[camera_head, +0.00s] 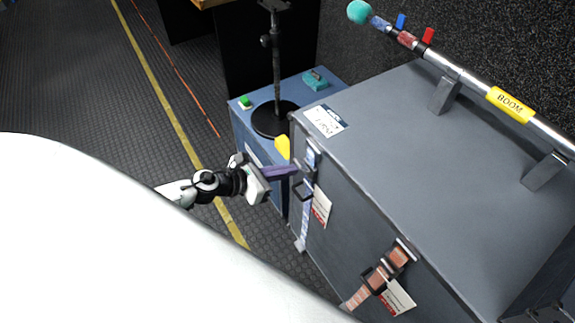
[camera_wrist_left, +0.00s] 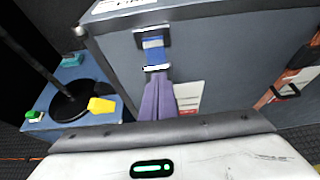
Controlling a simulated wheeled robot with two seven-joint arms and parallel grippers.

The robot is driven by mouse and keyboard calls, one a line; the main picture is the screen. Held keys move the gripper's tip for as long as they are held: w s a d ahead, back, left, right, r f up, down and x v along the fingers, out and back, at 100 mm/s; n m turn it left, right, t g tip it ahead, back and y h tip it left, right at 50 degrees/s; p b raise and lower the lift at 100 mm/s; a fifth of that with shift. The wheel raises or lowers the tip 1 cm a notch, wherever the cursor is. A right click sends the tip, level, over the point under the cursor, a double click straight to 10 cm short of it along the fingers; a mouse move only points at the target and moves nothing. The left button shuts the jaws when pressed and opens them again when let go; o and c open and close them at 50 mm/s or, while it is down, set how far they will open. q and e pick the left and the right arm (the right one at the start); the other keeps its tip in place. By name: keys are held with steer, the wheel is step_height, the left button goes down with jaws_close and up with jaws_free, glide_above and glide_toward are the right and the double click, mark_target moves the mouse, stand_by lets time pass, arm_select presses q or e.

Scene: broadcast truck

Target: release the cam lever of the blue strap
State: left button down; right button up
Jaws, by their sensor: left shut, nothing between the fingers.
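The blue strap (camera_head: 312,158) runs down the front of a large grey case (camera_head: 420,170), near its left corner. Its dark metal buckle and lever (camera_head: 304,190) stand out from the case face. In the left wrist view the blue strap (camera_wrist_left: 153,50) shows straight ahead, with a metal bar (camera_wrist_left: 157,68) below it. My left gripper (camera_head: 292,171) has purple fingers, shut and empty, pointing at the strap just beside the buckle. In the left wrist view the fingertips (camera_wrist_left: 158,85) overlap the lower strap and hide it. I cannot tell whether they touch the lever. My right gripper is not in view.
An orange strap (camera_head: 360,294) with its own buckle and a white tag hangs farther right on the case. A boom pole (camera_head: 460,72) lies on top. A blue case (camera_head: 243,122) carrying a black stand (camera_head: 276,117) is behind left. The floor at left is clear.

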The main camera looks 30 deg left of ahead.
arm_select(q)
steer(key=shift+r, duration=0.15)
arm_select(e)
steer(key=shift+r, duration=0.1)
arm_select(q)
steer(key=shift+r+p, duration=0.65)
steer(key=shift+p, duration=0.1)
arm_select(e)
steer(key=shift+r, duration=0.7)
